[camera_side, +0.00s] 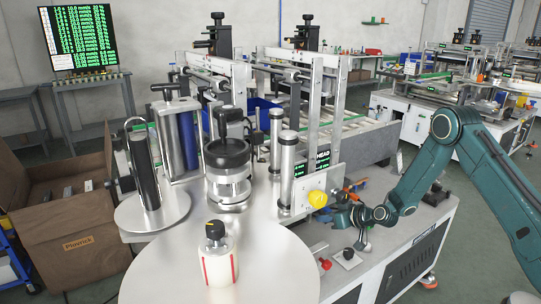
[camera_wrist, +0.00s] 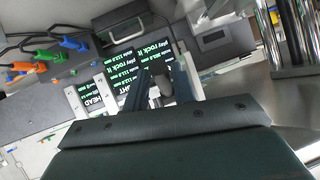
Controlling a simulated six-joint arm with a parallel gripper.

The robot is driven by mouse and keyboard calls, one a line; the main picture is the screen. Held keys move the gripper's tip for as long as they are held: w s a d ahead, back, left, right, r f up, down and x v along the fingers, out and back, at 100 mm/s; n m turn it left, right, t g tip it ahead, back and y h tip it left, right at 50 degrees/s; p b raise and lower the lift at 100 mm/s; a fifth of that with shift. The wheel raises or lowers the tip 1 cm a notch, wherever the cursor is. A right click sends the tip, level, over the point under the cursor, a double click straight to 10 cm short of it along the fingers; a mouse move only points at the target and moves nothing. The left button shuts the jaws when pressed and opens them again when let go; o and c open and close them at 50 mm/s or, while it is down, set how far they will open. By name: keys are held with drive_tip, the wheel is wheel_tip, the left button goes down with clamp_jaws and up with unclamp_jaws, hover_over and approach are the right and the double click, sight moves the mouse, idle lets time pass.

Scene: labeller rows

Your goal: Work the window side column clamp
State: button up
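A yellow knob (camera_side: 318,199) sits low on the plate of the near metal column frame (camera_side: 316,130) in the side view. I cannot tell whether it is the window side column clamp; no clamp is labelled so. My gripper (camera_side: 360,242) is to the right of the yellow knob and apart from it, low over the grey bench top. In the wrist view the two dark fingers of my gripper (camera_wrist: 163,90) stand apart, with a grey part showing between them. They overlap black screens with green text (camera_wrist: 138,65). The yellow knob is not visible in the wrist view.
A small red knob (camera_side: 325,264) and a black knob (camera_side: 348,254) sit on plates on the bench below my gripper. A round steel table (camera_side: 220,270) holds a labelled container (camera_side: 218,262).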

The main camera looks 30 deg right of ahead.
drive_tip(key=s+d, duration=0.2)
drive_tip(key=s, duration=0.7)
drive_tip(key=t, duration=0.1)
approach(324, 213)
drive_tip(key=s, duration=0.1)
idle(0.4)
drive_tip(key=shift+w, duration=0.1)
drive_tip(key=shift+x, duration=6.75)
drive_tip(key=shift+w+d+r, duration=0.1)
drive_tip(key=shift+r, duration=0.05)
clamp_jaws()
